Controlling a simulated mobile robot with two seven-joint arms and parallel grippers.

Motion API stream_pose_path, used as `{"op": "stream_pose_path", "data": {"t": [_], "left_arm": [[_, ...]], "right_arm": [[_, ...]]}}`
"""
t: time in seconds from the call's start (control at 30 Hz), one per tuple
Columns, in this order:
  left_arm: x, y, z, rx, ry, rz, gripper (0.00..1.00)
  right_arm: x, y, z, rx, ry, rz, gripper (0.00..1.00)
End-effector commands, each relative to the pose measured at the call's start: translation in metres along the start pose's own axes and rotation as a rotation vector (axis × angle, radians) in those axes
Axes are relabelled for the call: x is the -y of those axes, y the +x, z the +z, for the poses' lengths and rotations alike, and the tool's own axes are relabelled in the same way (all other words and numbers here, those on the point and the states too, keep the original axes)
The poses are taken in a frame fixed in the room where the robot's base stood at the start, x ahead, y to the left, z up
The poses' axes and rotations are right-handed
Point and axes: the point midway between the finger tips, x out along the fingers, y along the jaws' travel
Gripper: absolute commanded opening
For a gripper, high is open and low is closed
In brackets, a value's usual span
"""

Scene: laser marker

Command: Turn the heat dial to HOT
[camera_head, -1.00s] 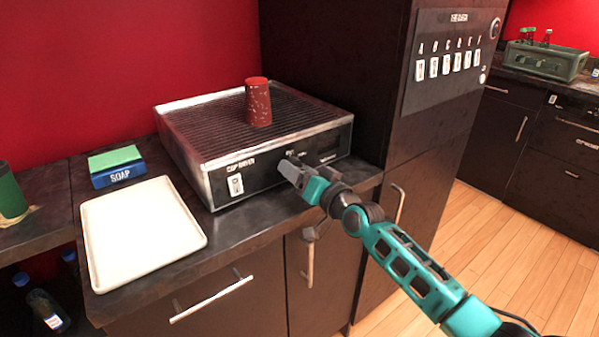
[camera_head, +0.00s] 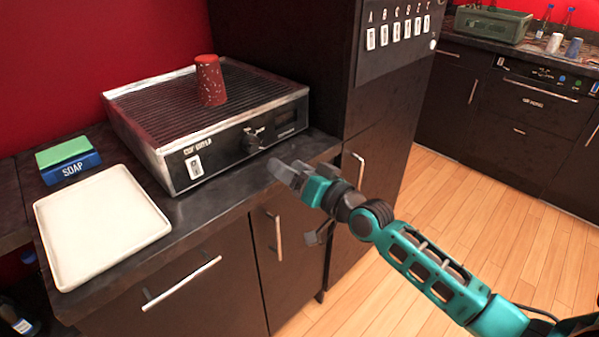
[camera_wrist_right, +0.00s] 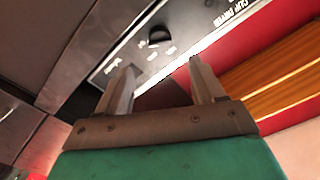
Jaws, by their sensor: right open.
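The heat dial (camera_head: 252,141) is a dark round knob on the front panel of the cup maker (camera_head: 222,150), right of a white switch. The dial also shows in the right wrist view (camera_wrist_right: 159,37), beyond the fingertips, with small white labels beside it that are too small to read. My right gripper (camera_head: 280,172) is in front of the panel, right of and below the dial in the head view, apart from it. In the right wrist view its two fingers (camera_wrist_right: 160,75) stand apart with nothing between them. My left gripper is not in view.
A red speckled cup (camera_head: 210,80) stands on the machine's ribbed top. A white tray (camera_head: 100,225) and a soap box with a green sponge (camera_head: 68,160) lie to the left. A tall dark cabinet with a lettered switch panel (camera_head: 397,35) rises at the right.

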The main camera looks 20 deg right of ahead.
Motion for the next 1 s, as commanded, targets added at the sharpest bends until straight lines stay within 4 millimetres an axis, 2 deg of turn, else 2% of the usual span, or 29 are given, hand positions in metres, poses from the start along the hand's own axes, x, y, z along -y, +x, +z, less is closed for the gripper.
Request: {"op": "stream_pose_path", "data": {"t": [0.1, 0.23, 0.8, 0.87, 0.97, 1.0], "left_arm": [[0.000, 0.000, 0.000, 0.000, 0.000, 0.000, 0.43], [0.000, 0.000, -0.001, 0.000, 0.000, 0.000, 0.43], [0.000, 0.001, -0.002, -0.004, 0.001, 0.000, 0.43], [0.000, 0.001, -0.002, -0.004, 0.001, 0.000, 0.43], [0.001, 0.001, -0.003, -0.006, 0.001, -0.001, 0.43], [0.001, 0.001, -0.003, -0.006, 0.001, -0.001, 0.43]], "right_arm": [[-0.001, -0.014, 0.001, 0.000, 0.001, 0.001, 0.68], [0.000, -0.022, 0.000, -0.001, 0.000, 0.000, 0.68], [0.000, -0.025, 0.002, 0.003, -0.001, 0.002, 0.68], [-0.002, -0.028, 0.012, 0.017, -0.012, 0.012, 0.68], [-0.005, -0.043, 0.049, 0.076, -0.062, 0.051, 0.68], [-0.006, -0.054, 0.070, 0.111, -0.094, 0.074, 0.68]]}}
